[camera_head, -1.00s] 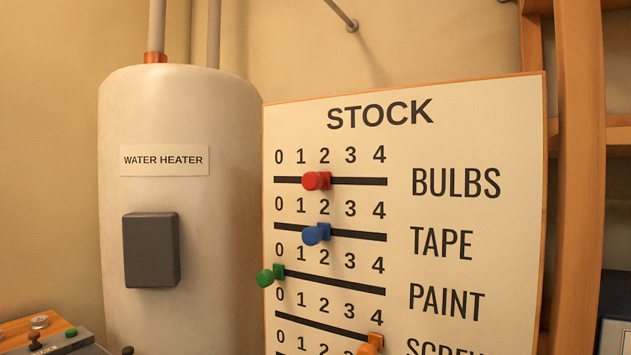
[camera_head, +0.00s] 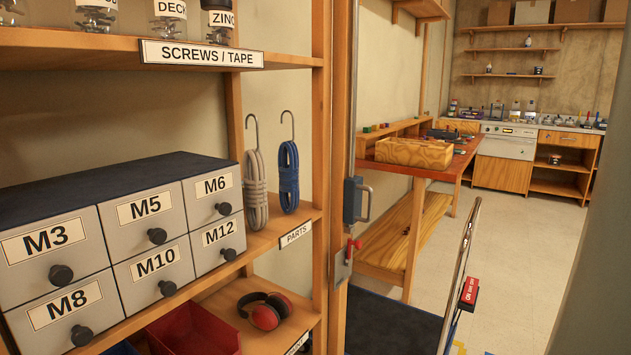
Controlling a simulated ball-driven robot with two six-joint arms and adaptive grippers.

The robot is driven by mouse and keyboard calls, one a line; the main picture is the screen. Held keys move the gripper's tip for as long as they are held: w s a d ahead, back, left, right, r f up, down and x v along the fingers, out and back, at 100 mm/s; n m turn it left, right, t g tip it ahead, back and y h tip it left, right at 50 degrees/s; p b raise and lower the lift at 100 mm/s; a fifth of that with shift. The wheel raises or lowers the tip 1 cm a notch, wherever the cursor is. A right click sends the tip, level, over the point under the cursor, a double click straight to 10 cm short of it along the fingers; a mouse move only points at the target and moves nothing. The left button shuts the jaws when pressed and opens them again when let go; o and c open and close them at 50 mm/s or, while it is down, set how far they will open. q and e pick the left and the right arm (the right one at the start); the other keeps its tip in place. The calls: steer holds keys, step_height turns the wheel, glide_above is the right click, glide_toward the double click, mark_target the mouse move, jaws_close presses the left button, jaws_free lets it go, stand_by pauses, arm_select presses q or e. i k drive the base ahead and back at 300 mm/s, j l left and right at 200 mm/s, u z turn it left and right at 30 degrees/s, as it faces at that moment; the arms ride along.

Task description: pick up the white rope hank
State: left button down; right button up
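The white rope hank (camera_head: 255,190) looks pale grey-white and is bundled lengthwise. It stands or hangs upright at a metal hook (camera_head: 251,130), above the shelf labelled PARTS (camera_head: 295,234). A blue rope hank (camera_head: 289,178) is just to its right at a second hook. The drawer cabinet is to the left of the white hank. Neither of my grippers is in view.
A drawer cabinet (camera_head: 120,215) labelled M3 to M12 fills the left of the shelf. Red earmuffs (camera_head: 264,312) and a red bin (camera_head: 195,330) are on the shelf below. A wooden post (camera_head: 340,110) stands right of the hanks. A cart with a handle (camera_head: 463,265) stands right of it.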

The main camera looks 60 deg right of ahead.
mark_target(254, 164)
steer(key=z, duration=1.45)
